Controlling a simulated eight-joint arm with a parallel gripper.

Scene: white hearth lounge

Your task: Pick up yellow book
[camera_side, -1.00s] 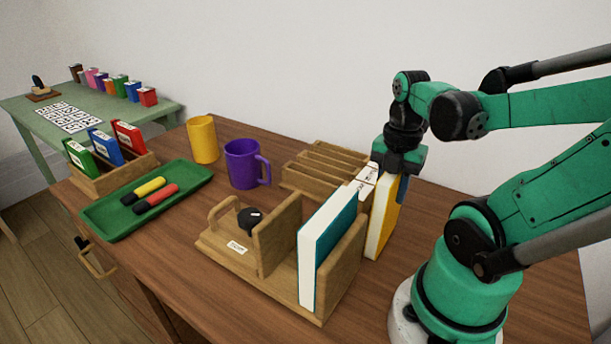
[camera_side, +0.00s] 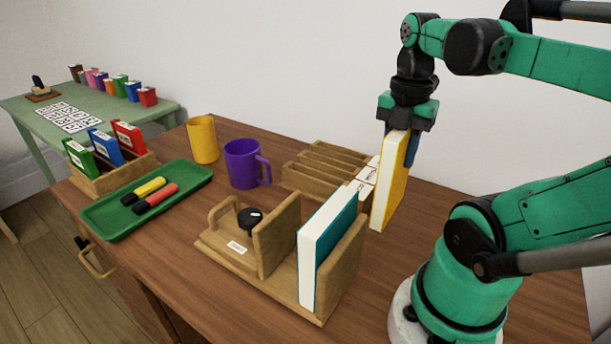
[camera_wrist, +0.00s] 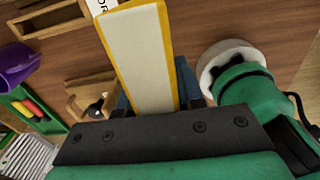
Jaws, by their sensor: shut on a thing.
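The yellow book (camera_side: 392,182), with white page edges, hangs upright below my gripper (camera_side: 402,132) in the side view. My gripper is shut on its top end and holds it above the brown table (camera_side: 440,205). In the wrist view the book (camera_wrist: 143,60) shows its pale page side and yellow cover edges, reaching out from between the jaws (camera_wrist: 160,100). The fingers are partly hidden by the book and the gripper body.
A wooden book holder (camera_side: 343,262) with a teal book (camera_side: 328,245) stands in front. A slotted wooden rack (camera_side: 318,178) is behind it. A purple mug (camera_side: 242,164), yellow mug (camera_side: 202,140) and green tray (camera_side: 110,218) with two markers lie left.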

